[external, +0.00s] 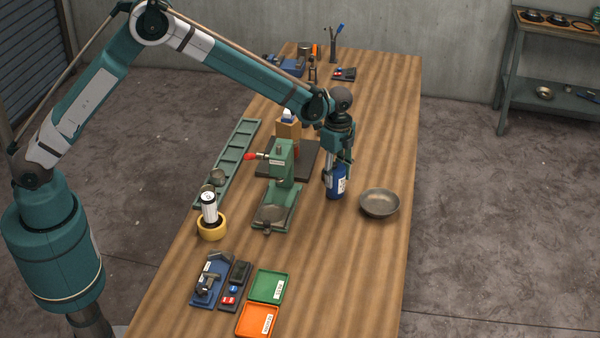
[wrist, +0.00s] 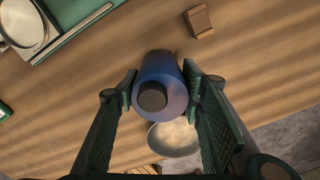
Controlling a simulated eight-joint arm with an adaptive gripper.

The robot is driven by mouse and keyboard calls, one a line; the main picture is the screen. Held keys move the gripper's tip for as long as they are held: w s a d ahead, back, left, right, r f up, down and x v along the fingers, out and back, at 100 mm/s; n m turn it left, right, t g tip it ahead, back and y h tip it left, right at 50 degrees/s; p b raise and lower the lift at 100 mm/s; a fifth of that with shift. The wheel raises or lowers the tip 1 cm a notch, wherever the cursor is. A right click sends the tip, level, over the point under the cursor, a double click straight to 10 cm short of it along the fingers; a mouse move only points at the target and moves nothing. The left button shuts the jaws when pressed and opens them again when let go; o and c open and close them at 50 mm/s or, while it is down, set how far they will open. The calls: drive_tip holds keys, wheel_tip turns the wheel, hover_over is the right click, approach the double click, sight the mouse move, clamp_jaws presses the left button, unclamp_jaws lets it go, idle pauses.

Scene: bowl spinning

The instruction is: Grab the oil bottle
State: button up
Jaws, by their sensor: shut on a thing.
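The oil bottle is blue with a white label (external: 338,183). In the wrist view the bottle (wrist: 172,84) shows from above, with its dark round cap toward the camera. My gripper (external: 336,172) is over the wooden table, to the right of the green press, with its fingers on either side of the bottle. In the wrist view my gripper's (wrist: 162,92) two green ribbed pads flank the bottle and are shut on it. Whether the bottle's base touches the table cannot be told.
A grey metal bowl (external: 379,203) sits just right of the bottle. The green press (external: 280,185) stands to the left. A yellow ring holder (external: 211,228) with a white can, a green tray (external: 268,285) and an orange tray (external: 257,320) are nearer. The table's right front is clear.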

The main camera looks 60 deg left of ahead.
sight(337, 163)
wheel_tip(337, 163, up, 9)
drive_tip(key=shift+f+b, duration=0.1)
drive_tip(key=shift+b, duration=0.2)
idle(0.7)
